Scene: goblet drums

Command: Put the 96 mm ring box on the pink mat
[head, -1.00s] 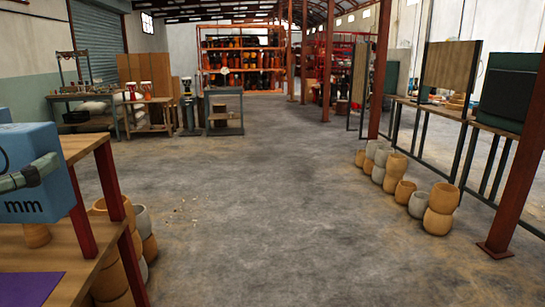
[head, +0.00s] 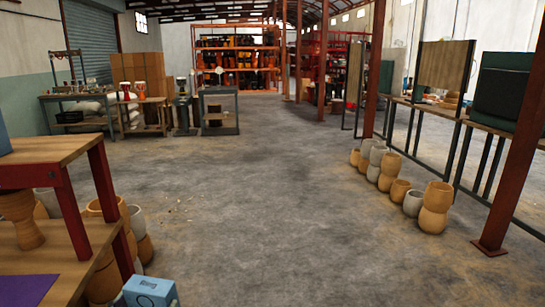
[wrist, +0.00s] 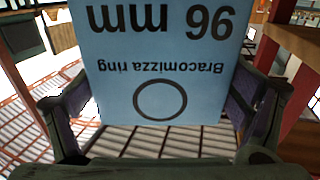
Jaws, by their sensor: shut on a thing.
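My gripper (wrist: 165,115) is shut on the 96 mm ring box (wrist: 160,60), a light blue box lettered "96 mm Bracomizza ring" above a black circle, upside down in the wrist view. The jaws sit at its left and right sides. A matching blue box (head: 150,292) shows at the bottom edge of the head view, right of the wooden shelf unit, cut off below; it appears to be the held one. My gripper is outside the head view. A purple mat (head: 28,290) lies on the lower shelf at bottom left. I see no clearly pink mat.
The shelf unit has a wooden upper board (head: 45,155) and red posts (head: 103,190). A wooden goblet shell (head: 20,220) stands on its lower shelf. Another blue object (head: 3,140) is at the left edge. Pots (head: 437,205) line the right; the middle floor is clear.

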